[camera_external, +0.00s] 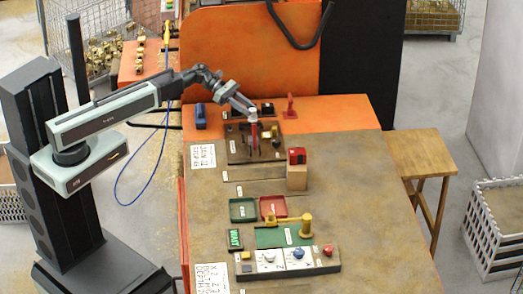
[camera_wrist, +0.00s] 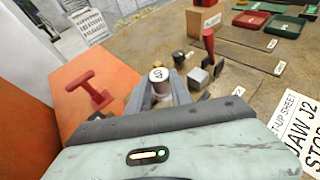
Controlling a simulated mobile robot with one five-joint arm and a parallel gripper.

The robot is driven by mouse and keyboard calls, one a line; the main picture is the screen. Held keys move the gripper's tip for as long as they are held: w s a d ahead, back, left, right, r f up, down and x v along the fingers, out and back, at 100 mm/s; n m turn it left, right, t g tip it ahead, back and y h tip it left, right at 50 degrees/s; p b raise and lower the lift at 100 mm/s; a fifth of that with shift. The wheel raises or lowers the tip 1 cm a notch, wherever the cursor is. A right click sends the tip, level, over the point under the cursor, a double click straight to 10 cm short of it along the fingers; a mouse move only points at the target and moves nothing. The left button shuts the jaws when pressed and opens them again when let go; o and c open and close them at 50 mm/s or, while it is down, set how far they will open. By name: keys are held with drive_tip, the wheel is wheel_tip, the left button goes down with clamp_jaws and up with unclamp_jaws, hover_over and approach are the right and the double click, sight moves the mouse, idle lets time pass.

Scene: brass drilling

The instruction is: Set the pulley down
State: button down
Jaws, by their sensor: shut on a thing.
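My gripper (camera_wrist: 158,95) is shut on a small round piece with a pale, marked top, which I take to be the pulley (camera_wrist: 158,76). The piece stands between the two grey fingers, and its lower part is hidden. In the external view my gripper (camera_external: 252,117) points down over the back of a dark fixture board (camera_external: 238,156). A red-handled clamp (camera_external: 255,142) stands on this board, close to the gripper. The clamp's red handle (camera_wrist: 208,40) also shows beyond the fingers in the wrist view. I cannot tell whether the held piece touches the board.
A red T-shaped handle (camera_external: 290,107) stands behind the board, and a blue block (camera_external: 200,117) is at its left. A green tray (camera_external: 243,218), a red tray (camera_external: 280,217) and a dial panel (camera_external: 284,262) lie nearer. The table's right side is clear.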

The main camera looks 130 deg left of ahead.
wheel_tip(320, 180, down, 5)
drive_tip(key=b, duration=0.4)
drive_tip(key=shift+f, duration=0.2)
drive_tip(key=shift+r, duration=0.25)
drive_tip(key=shift+f, duration=0.15)
drive_tip(key=c, duration=1.6)
unclamp_jaws()
drive_tip(key=shift+f, duration=0.1)
drive_tip(key=o, duration=0.5)
drive_tip(key=shift+c, duration=0.2)
